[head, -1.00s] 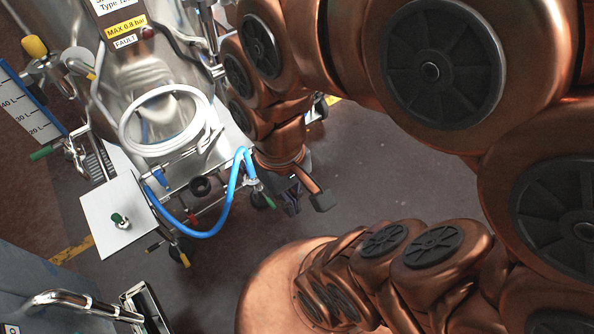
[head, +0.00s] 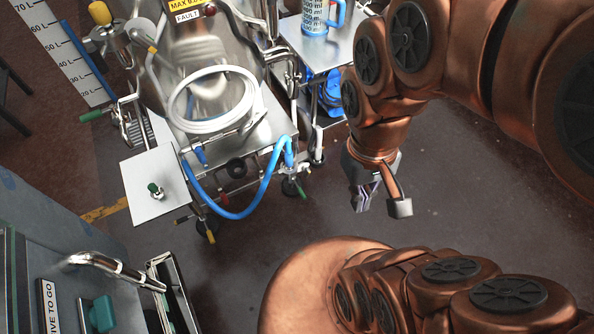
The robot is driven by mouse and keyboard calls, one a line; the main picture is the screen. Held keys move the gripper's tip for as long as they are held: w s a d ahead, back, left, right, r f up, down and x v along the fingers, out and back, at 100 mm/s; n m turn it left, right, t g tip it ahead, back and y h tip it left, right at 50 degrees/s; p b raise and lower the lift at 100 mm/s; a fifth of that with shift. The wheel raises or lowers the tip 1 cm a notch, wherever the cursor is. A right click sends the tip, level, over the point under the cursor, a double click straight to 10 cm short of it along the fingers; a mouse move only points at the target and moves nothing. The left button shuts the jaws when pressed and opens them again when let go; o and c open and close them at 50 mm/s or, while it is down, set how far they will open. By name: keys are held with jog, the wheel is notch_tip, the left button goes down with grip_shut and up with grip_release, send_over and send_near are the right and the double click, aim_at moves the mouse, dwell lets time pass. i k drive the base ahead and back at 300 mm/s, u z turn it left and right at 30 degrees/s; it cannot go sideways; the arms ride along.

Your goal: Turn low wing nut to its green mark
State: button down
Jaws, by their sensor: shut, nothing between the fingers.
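I cannot pick out the low wing nut or its green mark for certain. Small coloured handles show low under the steel filler: a yellow-tipped one (head: 210,237) and a dark one with a green part (head: 302,190) near the blue hose end. A green-topped fitting (head: 155,189) stands on the square white plate (head: 147,205) at the filler's left. My gripper (head: 381,205) hangs in free air over the floor, right of the filler and apart from it. It is shut and holds nothing.
A blue hose (head: 236,215) loops below the filler. A white coil (head: 173,103) hangs on its front. A side table (head: 318,52) with a blue-handled measuring jug (head: 315,15) stands behind. A cabinet with a bent steel handle (head: 115,268) is at lower left. The floor around my gripper is clear.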

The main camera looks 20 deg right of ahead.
aim_at(306, 170)
jog(key=z, duration=0.35)
jog(key=k, duration=0.95)
jog(key=u, duration=0.9)
